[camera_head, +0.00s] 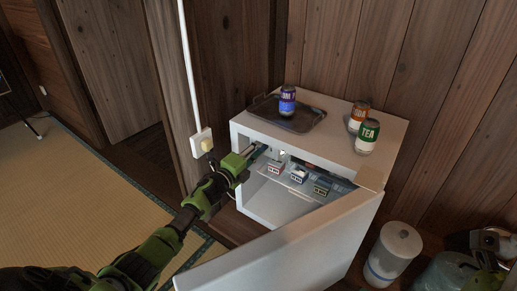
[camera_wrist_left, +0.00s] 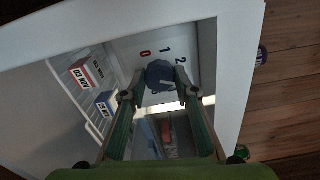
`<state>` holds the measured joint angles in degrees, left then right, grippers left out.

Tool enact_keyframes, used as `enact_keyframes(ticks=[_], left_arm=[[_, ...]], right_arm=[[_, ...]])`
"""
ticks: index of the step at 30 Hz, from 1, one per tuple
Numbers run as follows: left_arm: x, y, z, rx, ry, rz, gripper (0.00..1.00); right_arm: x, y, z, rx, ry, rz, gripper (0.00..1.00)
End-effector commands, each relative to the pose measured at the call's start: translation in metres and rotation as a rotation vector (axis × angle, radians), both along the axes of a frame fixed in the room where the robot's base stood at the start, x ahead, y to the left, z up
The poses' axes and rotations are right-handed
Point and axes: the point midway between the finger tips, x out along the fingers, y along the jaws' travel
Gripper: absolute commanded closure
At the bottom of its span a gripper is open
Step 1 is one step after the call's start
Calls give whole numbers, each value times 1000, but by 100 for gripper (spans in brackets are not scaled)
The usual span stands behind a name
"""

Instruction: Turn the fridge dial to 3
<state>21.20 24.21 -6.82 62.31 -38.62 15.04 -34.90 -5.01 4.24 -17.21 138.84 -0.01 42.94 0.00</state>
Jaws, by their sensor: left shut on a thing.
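The small white fridge (camera_head: 238,208) stands with its door (camera_head: 300,245) swung open toward me. In the left wrist view a round dark blue dial (camera_wrist_left: 160,72) sits on a white panel inside the fridge, with the numbers 0, 1 and 2 visible around it. I see no 3, and I cannot tell which number the dial points at. My left gripper (camera_head: 260,149) reaches into the upper left of the fridge opening. In the left wrist view its fingers (camera_wrist_left: 160,86) are closed on both sides of the dial. A dark part of my right arm shows at the lower right.
Small cartons (camera_head: 298,176) stand on the fridge shelf. A tray (camera_head: 300,122) with a blue can (camera_head: 287,100) is on top, with an orange can (camera_head: 360,112) and a green TEA can (camera_head: 368,135). A white container (camera_head: 394,254) stands right of the door. Tatami lies clear at left.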

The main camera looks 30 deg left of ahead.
Motion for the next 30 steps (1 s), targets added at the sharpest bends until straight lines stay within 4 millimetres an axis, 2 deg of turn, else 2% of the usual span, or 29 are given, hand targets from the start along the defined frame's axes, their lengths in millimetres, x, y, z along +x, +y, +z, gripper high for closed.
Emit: enact_keyframes(ticks=[5,6,8,20,26,30], left_arm=[[0,1,0,1,1,2,93],[0,1,0,1,1,2,67],[0,1,0,1,1,2,55],[-3,1,-1,2,1,1,55],[-24,4,-2,4,3,-1,55],[-51,8,-2,5,3,1,55]], right_arm=[[-1,0,0,1,-2,0,48],[-1,0,0,0,-2,0,48],[-1,0,0,0,-2,0,48],[-2,0,1,-2,-7,0,48],[-2,0,1,-2,-5,-1,48],[-1,0,1,-1,-4,-1,48]])
